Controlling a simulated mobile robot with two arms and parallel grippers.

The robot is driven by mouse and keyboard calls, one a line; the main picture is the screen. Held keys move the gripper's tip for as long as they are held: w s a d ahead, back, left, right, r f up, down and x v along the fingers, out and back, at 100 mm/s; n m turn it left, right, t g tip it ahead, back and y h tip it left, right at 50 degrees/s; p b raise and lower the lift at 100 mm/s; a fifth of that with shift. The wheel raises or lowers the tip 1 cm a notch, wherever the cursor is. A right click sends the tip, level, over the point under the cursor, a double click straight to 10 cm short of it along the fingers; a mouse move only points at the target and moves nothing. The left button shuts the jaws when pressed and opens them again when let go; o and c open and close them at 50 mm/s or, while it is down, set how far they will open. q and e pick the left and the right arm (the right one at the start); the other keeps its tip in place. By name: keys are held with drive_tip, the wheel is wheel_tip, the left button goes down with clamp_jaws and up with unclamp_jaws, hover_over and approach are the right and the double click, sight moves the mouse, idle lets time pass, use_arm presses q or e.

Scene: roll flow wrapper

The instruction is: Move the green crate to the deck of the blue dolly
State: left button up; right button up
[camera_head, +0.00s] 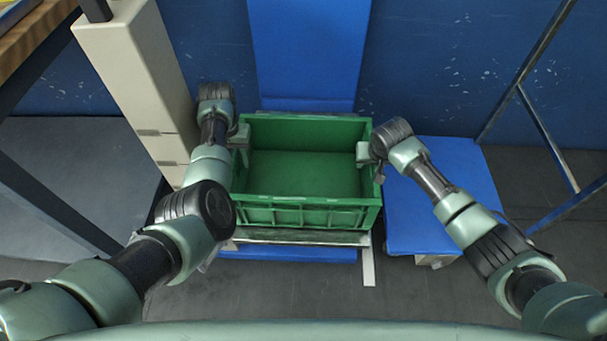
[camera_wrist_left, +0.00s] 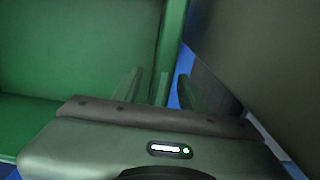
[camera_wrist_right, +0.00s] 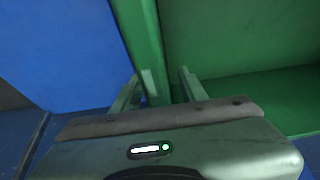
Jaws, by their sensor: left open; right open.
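The green crate (camera_head: 300,218) is open-topped and looks empty. It sits upright in the middle of the head view, on a grey-edged support (camera_head: 290,237) with blue beneath it. A flat blue deck (camera_head: 425,215), likely the blue dolly, lies to the right of the crate, partly behind my right arm. My left gripper (camera_head: 241,138) is at the crate's left wall; in the left wrist view its open fingers (camera_wrist_left: 158,92) straddle the wall edge. My right gripper (camera_head: 367,153) is at the right wall, its open fingers (camera_wrist_right: 160,90) on either side of that wall.
A beige cabinet or column (camera_head: 140,80) stands close left of the crate. A blue panel (camera_head: 308,55) rises behind it. A metal frame (camera_head: 530,75) stands at the right, and a grey surface (camera_head: 70,170) lies at the left. Dark floor shows in front.

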use_arm(q)
drive_tip(key=shift+f, duration=0.2)
use_arm(e)
drive_tip(key=shift+w+f, duration=0.1)
drive_tip(key=shift+f, duration=0.05)
use_arm(q)
clamp_jaws()
use_arm(e)
clamp_jaws()
idle(0.9)
